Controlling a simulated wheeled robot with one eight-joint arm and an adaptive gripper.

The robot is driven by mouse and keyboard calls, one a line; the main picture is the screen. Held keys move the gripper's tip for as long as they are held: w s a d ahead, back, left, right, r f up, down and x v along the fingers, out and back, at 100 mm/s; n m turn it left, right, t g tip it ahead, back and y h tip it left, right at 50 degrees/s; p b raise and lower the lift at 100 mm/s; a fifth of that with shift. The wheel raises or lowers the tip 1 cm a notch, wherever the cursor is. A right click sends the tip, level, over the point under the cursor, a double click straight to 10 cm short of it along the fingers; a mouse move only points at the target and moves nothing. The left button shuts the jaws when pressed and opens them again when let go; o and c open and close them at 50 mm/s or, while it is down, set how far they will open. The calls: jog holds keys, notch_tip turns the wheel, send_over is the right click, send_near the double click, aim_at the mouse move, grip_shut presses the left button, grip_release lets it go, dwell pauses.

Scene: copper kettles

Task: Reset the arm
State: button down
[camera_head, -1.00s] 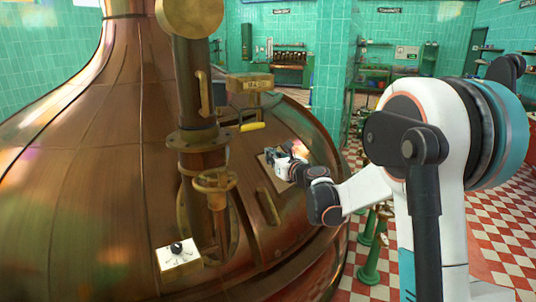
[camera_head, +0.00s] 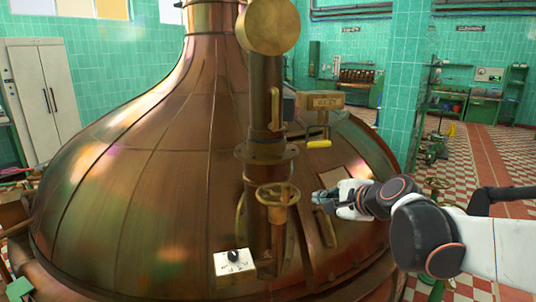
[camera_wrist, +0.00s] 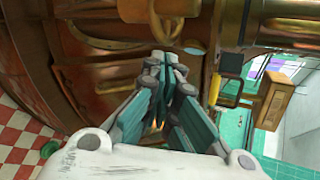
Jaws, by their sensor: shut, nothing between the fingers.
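My gripper (camera_head: 322,199) is at the end of my white and black arm, in front of the right side of the big copper kettle (camera_head: 150,170). In the wrist view my gripper (camera_wrist: 170,62) has its teal-padded fingers brought together at the tips, with nothing between them. My arm comes in from the right edge of the head view. Whether the fingertips touch the kettle or its pipework cannot be told.
A brass pipe with a handwheel (camera_head: 278,196) stands just left of my gripper. A white box with a black knob (camera_head: 234,262) sits low on the kettle. A yellow-handled lever (camera_head: 318,144) is above.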

jog(key=s+d+f+n+g+h, duration=0.1)
jog(key=s+f+n, duration=0.2)
jog(key=s, duration=0.6)
jog(key=s+d+f+n+g+h, duration=0.2)
jog(key=s+f+n, duration=0.1)
jog(key=s+n, duration=0.5)
jog(key=s+d+f+n+g+h, duration=0.1)
jog(key=s+f+n, duration=0.3)
jog(key=s, duration=0.6)
jog(key=shift+s+d+n+g+h, duration=0.3)
jog(key=shift+d+n+h, duration=0.2)
jog(key=shift+n+h, duration=0.15)
